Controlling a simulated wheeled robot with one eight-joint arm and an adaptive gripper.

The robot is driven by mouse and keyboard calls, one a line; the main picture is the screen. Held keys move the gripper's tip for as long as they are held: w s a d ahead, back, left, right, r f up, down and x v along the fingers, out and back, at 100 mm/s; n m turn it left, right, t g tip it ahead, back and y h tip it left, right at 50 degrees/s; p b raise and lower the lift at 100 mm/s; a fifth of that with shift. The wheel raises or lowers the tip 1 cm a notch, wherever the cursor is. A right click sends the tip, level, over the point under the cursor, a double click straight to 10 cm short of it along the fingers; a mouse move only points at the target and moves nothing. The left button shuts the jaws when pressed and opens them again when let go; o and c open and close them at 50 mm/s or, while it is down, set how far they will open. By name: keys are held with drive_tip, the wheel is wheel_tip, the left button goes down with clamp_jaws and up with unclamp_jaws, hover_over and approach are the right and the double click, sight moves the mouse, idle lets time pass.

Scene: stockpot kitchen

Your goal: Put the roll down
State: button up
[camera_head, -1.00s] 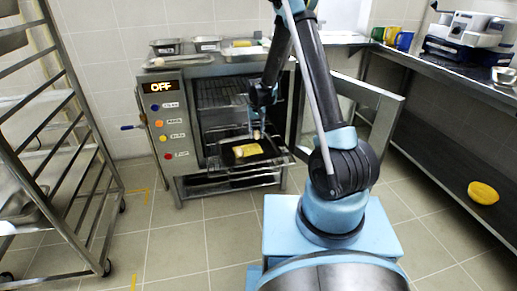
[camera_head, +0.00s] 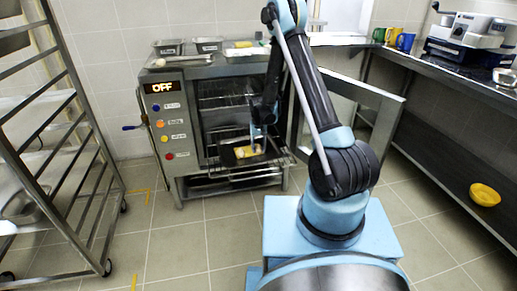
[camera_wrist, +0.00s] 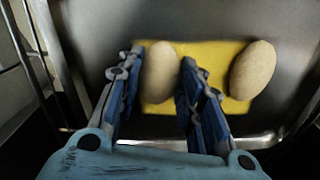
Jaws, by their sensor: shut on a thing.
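The held roll (camera_wrist: 160,73), beige and egg-shaped, is between the two blue fingers of my gripper (camera_wrist: 161,57) in the wrist view. My gripper is shut on it. The roll is over the left part of a yellow mat (camera_wrist: 206,56); I cannot tell whether it touches the mat. A second roll (camera_wrist: 253,70) lies at the mat's right edge, apart from my fingers. The mat lies in a dark metal tray (camera_wrist: 98,32).
The tray sits at the opening of a steel oven (camera_head: 178,130) with its display reading OFF. The open oven door (camera_head: 372,98) stands at the right. A rack (camera_head: 62,140) is at the left.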

drive_tip(key=o, duration=1)
wheel_tip(320, 180, up, 12)
wheel_tip(320, 180, up, 14)
drive_tip(key=f, duration=0.1)
hover_over(259, 146)
drive_tip(key=s+d, duration=0.7)
drive_tip(key=d, duration=0.1)
drive_tip(key=s+d+r+t, duration=0.1)
drive_tip(key=s+d+r, duration=0.65)
drive_tip(key=s, duration=0.25)
drive_tip(key=shift+m+t, duration=0.6)
drive_tip(key=s+d+f, duration=0.1)
drive_tip(key=s+d, duration=0.1)
drive_tip(key=s, duration=0.6)
drive_tip(key=s+d+f, duration=0.1)
drive_tip(key=s+d, duration=0.2)
drive_tip(key=s, duration=0.5)
drive_tip(key=s+d+f, duration=0.1)
drive_tip(key=s+d, duration=0.2)
drive_tip(key=s, duration=0.5)
drive_tip(key=shift+s+d, duration=0.1)
drive_tip(key=shift+d, duration=0.1)
